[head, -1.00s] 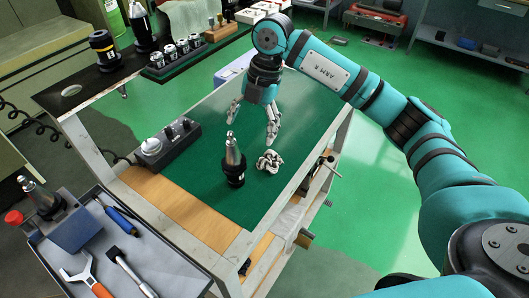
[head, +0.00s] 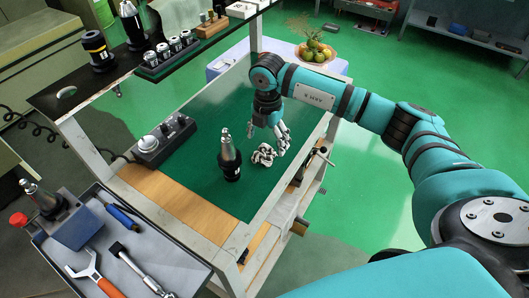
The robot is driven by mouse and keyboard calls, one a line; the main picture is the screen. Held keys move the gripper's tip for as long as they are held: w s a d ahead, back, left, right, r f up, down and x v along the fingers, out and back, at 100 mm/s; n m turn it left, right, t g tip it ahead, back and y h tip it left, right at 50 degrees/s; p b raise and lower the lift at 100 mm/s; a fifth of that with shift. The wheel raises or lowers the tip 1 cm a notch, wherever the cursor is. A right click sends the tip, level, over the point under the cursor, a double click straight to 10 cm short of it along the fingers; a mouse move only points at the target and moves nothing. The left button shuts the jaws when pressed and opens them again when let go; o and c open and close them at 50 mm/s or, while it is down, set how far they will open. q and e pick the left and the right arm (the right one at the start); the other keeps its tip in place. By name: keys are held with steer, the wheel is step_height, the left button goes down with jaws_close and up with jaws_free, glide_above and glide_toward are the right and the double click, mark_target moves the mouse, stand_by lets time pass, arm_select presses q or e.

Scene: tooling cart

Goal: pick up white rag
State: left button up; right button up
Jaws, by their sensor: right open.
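The white rag (head: 263,155) lies crumpled on the green mat (head: 247,202) of the cart, near its right edge. My right gripper (head: 273,140) is open above and just behind the rag, its fingers pointing down towards it. I cannot tell from this view how high the fingertips are over the mat. The rag looks free of the fingers. My left gripper does not show.
A black tool holder with a metal cone (head: 229,158) stands upright close left of the rag. A grey control box (head: 165,138) sits farther left. A raised shelf (head: 112,83) carries more holders. A tool tray (head: 120,255) is at front left.

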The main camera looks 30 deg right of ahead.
mark_target(265, 151)
steer(key=f+p, duration=0.1)
steer(key=f, duration=0.1)
steer(key=a+f+p, duration=0.1)
steer(key=f, duration=0.1)
steer(key=shift+s+f, duration=0.1)
steer(key=shift+f, duration=0.45)
steer(key=shift+c, duration=0.4)
steer(key=c, duration=1.3)
steer(key=shift+o, duration=0.2)
steer(key=shift+r, duration=0.1)
